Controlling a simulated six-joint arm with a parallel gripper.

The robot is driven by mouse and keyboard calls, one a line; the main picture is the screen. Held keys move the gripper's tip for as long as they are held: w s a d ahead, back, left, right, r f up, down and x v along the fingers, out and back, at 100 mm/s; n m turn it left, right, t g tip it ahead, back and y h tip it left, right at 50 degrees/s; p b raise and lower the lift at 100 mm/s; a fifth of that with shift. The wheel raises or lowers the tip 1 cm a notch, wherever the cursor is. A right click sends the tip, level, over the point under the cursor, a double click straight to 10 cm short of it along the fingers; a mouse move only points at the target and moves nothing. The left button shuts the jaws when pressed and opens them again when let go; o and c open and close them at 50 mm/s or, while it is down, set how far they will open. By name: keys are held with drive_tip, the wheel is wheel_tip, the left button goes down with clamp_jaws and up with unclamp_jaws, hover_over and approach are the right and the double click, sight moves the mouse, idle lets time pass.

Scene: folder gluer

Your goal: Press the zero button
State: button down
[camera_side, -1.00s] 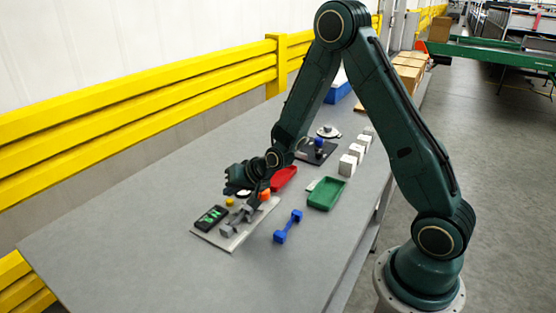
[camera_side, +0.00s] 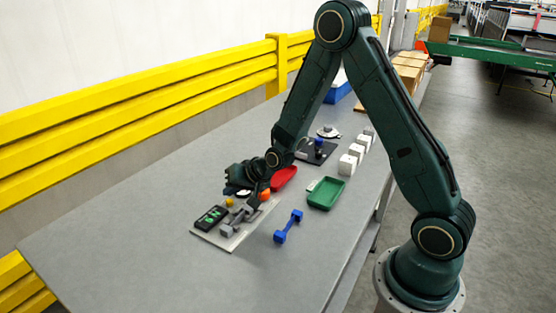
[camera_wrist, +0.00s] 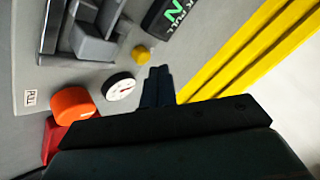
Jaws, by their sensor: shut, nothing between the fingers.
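A grey panel (camera_side: 222,240) lies on the table. It bears a black display (camera_side: 211,217) with green marks, and a small round yellow button (camera_side: 230,201) beside the display. The yellow button (camera_wrist: 140,54) also shows in the wrist view; I read no label on it. My gripper (camera_wrist: 158,72) is shut and empty, its dark fingertips just beside the yellow button and apart from it in the picture. In the side view, my gripper (camera_side: 234,189) is low over the panel's far end; its exact height above the panel is unclear.
A white dial (camera_wrist: 119,87) and an orange knob (camera_wrist: 72,103) lie close to my fingers. A grey lever-like part (camera_side: 240,216) stands on the panel. A blue dumbbell-shaped part (camera_side: 288,227), a green tray (camera_side: 326,194) and a red tray (camera_side: 284,178) are nearby. The table's near left is clear.

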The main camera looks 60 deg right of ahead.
sight(233, 206)
drive_tip(key=shift+f, duration=0.9)
idle(1.2)
drive_tip(key=shift+r, duration=0.9)
idle(0.3)
drive_tip(key=shift+r, duration=2.5)
